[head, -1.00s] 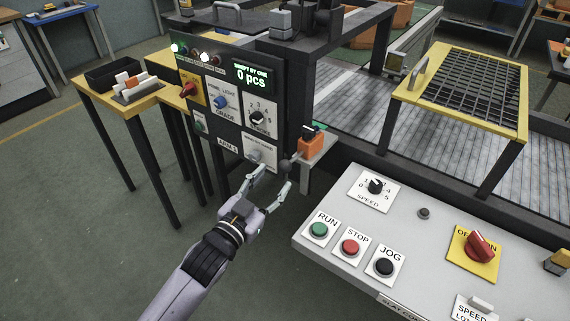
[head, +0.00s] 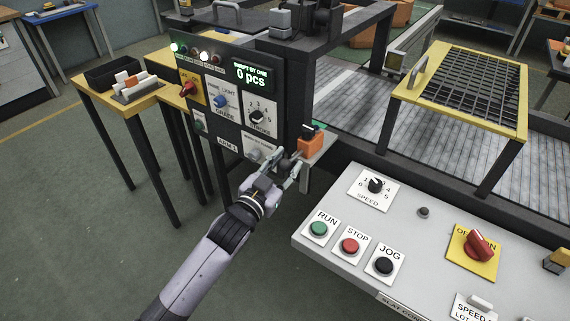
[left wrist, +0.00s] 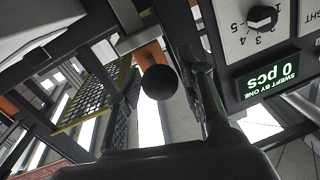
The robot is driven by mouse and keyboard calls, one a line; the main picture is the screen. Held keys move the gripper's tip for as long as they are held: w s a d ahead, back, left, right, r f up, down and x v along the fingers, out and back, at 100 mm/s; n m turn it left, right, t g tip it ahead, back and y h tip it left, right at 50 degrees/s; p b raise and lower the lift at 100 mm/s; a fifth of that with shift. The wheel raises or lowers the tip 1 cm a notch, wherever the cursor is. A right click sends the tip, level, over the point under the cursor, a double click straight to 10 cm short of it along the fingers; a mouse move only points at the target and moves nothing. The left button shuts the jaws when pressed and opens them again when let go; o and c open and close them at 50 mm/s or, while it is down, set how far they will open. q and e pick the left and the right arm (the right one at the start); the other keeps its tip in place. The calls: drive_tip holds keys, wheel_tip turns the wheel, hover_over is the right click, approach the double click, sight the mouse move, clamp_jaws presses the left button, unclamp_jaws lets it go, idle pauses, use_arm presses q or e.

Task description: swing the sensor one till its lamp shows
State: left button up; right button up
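The sensor looks to be the orange block with a black top (head: 309,138), on a grey bracket at the right side of the dark control panel (head: 285,95). A dark ball knob (head: 285,164) sits beside it; in the left wrist view the round black ball (left wrist: 160,82) hangs in front of an orange part (left wrist: 150,52). My left gripper (head: 282,168) is at the ball, its two fingers apart on either side of it. The wrist view shows a gap between ball and fingers. I see no lit lamp on the sensor. My right gripper is not in view.
The panel carries a display (head: 252,76) reading 0 pcs, a row of small lamps, a red switch and knobs. A grey console (head: 330,205) with RUN, STOP and JOG buttons stands at right. A yellow-framed grate (head: 465,85) stands behind it. Open floor lies at left.

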use_arm(q)
clamp_jaws()
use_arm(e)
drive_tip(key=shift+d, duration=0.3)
use_arm(q)
drive_tip(key=shift+d, duration=0.1)
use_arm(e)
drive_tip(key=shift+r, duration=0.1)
use_arm(q)
drive_tip(key=shift+s+d+n+y+p, duration=0.1)
drive_tip(key=shift+s+n+y+p, duration=0.1)
drive_tip(key=shift+n+y+p, duration=0.15)
drive_tip(key=shift+t+y, duration=0.25)
drive_tip(key=shift+t, duration=0.05)
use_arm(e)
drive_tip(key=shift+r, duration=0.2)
use_arm(q)
drive_tip(key=shift+o, duration=1.8)
unclamp_jaws()
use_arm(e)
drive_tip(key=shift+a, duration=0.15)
